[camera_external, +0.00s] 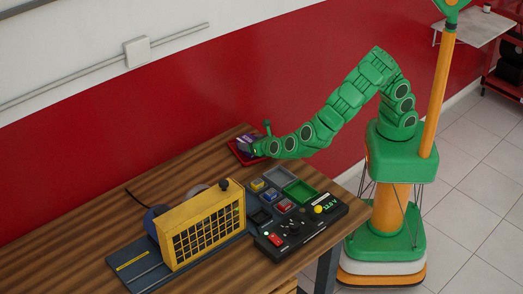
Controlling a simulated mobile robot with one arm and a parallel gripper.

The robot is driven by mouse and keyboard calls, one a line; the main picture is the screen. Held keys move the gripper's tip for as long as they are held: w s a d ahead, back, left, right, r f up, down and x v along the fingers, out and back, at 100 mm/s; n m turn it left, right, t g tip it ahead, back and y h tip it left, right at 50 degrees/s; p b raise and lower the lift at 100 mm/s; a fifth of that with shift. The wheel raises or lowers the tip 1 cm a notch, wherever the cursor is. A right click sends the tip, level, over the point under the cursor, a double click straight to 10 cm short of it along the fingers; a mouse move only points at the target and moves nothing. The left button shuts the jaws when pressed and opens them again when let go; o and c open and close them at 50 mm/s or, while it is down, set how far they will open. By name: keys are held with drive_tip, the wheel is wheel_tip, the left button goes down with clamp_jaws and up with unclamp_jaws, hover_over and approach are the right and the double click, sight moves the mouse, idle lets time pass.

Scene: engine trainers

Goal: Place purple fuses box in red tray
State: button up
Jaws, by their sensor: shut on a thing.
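The purple fuses box (244,141) is held at the end of my green arm, at the far side of the wooden table. My gripper (254,147) is shut on it. The red tray (240,157) lies on the table directly under and around the box in this view. I cannot tell whether the box touches the tray floor or is held slightly above it. The fingertips are small and partly hidden by the arm's end.
A yellow engine trainer with a grille (203,232) stands at the front left. A red wall runs behind.

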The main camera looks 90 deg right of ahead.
drive_tip(key=o, duration=1.1)
drive_tip(key=shift+s+a+r, duration=0.1)
drive_tip(key=shift+r, duration=0.05)
drive_tip(key=v, duration=1.1)
drive_tip(key=shift+s+a+r, duration=0.15)
drive_tip(key=shift+s+a, duration=0.05)
